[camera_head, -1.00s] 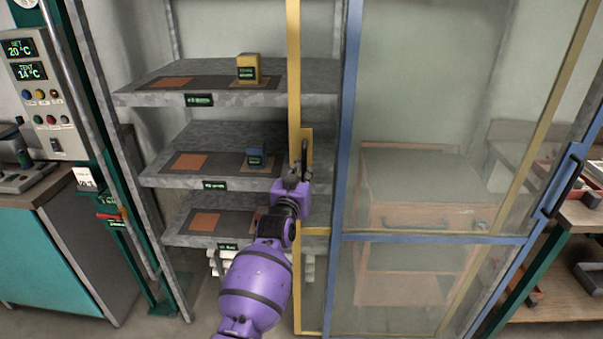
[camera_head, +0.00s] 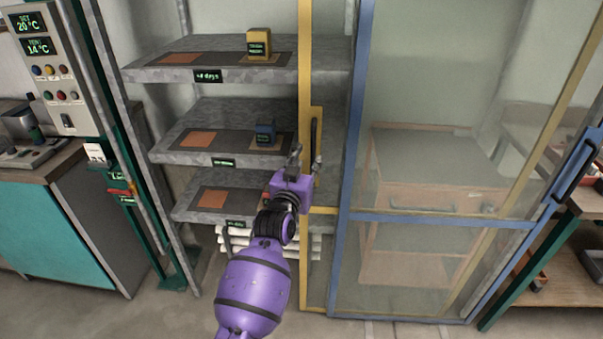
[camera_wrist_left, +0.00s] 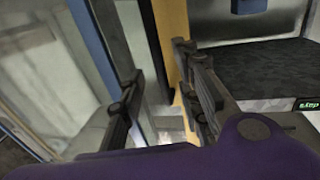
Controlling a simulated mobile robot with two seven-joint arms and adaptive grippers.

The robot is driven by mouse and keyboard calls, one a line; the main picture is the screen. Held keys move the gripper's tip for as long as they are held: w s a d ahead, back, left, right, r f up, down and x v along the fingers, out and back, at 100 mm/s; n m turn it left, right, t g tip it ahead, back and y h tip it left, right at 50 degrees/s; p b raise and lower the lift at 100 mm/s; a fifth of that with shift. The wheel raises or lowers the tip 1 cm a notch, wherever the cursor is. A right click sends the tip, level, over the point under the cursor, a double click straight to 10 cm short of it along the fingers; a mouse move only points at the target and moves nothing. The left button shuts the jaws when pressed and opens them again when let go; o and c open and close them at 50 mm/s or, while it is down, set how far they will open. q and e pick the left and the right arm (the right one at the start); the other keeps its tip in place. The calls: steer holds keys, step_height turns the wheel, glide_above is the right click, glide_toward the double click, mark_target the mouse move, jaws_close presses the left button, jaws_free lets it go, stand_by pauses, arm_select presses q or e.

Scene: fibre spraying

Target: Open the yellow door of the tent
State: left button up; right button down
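The yellow-framed glass door (camera_head: 305,60) stands slid to the right, mostly overlapping the blue-framed door (camera_head: 360,100), with the shelves to its left uncovered. Its dark upright handle (camera_head: 316,138) is on the left yellow upright. My left gripper (camera_head: 306,157) is at the lower end of this handle, its fingers apart. In the left wrist view the gripper (camera_wrist_left: 158,88) is open, and the yellow upright (camera_wrist_left: 172,40) shows between and beyond its fingers. My right gripper is out of view.
The uncovered shelves (camera_head: 140,73) hold a yellow box (camera_head: 259,44) and a blue box (camera_head: 265,134). A control panel (camera_head: 50,65) and a teal cabinet (camera_head: 45,245) stand at the left. A wooden bench (camera_head: 560,255) stands at the right.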

arm_select(q)
steer(key=v, duration=0.6)
